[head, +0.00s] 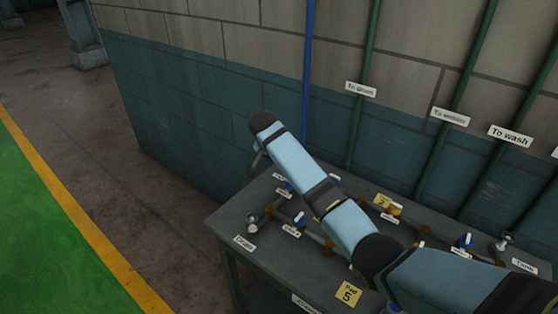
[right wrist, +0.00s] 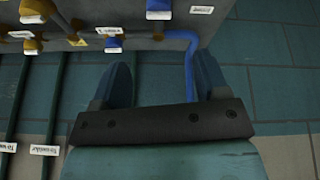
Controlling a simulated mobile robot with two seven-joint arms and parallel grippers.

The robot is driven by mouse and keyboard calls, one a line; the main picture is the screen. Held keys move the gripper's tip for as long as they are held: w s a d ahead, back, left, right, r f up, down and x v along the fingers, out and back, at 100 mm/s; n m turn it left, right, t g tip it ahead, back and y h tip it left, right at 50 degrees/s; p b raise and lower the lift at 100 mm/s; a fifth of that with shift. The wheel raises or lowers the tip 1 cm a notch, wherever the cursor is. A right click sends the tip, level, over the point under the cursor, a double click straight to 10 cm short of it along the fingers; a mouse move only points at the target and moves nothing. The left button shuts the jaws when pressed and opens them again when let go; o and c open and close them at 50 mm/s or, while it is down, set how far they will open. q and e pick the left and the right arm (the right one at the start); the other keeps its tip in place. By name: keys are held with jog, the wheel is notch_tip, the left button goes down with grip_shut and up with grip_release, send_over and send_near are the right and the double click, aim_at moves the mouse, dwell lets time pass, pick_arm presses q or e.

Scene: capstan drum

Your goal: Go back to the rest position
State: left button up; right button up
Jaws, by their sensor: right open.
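My right arm (head: 345,225) comes in from the lower right of the head view and reaches across the bench (head: 228,222) toward the wall. Its far end is near the bench's back left edge; the fingers are not clear there. In the right wrist view my right gripper (right wrist: 161,72) shows two blue fingers set wide apart with nothing held between them. A blue pipe (right wrist: 189,70) and the tiled wall show behind the fingers. My left gripper is not in view.
Pipework with blue-handled valves (head: 299,219) and a yellow valve (head: 394,209) runs over the bench, partly hidden by my arm. A yellow tag (head: 348,294) lies at the front. Green pipes (head: 364,75) and a blue pipe (head: 308,70) climb the wall. The floor at left is clear.

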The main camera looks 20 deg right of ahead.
dwell(0.4)
